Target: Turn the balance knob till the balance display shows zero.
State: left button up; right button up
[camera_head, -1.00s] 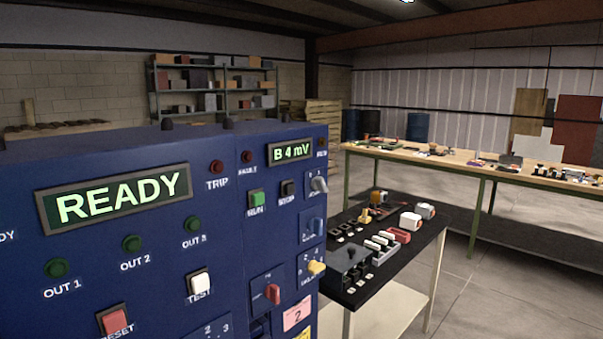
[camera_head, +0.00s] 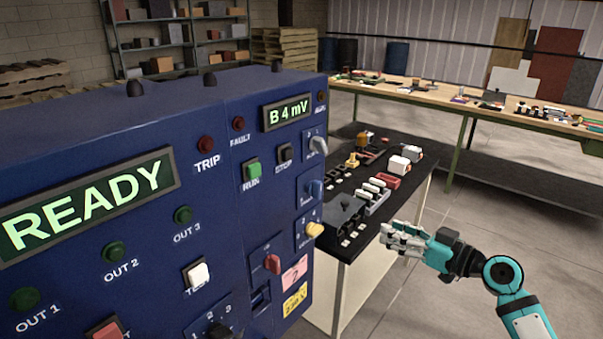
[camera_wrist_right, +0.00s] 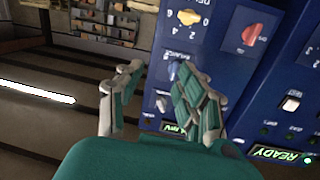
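The balance display (camera_head: 287,112) on the blue cabinet (camera_head: 330,262) reads "B 4 mV". The balance knob (camera_head: 315,188) is blue and sits on the cabinet's right panel, between a grey knob above and a yellow knob below. In the right wrist view, which is upside down, the blue balance knob (camera_wrist_right: 173,70) shows just beside a fingertip, partly hidden by it. My right gripper (camera_head: 388,236) is in front of and to the right of the panel, apart from the knob. Its fingers (camera_wrist_right: 156,68) are spread with nothing between them. My left gripper is not in view.
Close by on the panel are a yellow knob (camera_head: 314,230), a grey knob (camera_head: 319,145), a red knob (camera_head: 272,263) and the green RUN button (camera_head: 251,171). A black-topped table (camera_head: 414,180) with parts stands behind my gripper. A long workbench (camera_head: 455,104) is farther back.

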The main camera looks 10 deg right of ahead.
jog(key=a+r+n+y, duration=0.2)
jog(key=a+r, duration=0.1)
jog(key=r, duration=0.4)
jog(key=p, duration=0.7)
send_near(321, 183)
jog(key=x, duration=0.8)
jog(key=shift+w, duration=0.2)
jog(key=shift+w+a+f+p, duration=0.2)
jog(key=shift+w+a+p, duration=0.1)
jog(key=shift+w+a, duration=0.25)
jog(key=shift+c, duration=0.4)
jog(key=shift+d+r, duration=0.1)
jog(key=shift+d, duration=0.05)
grip_shut()
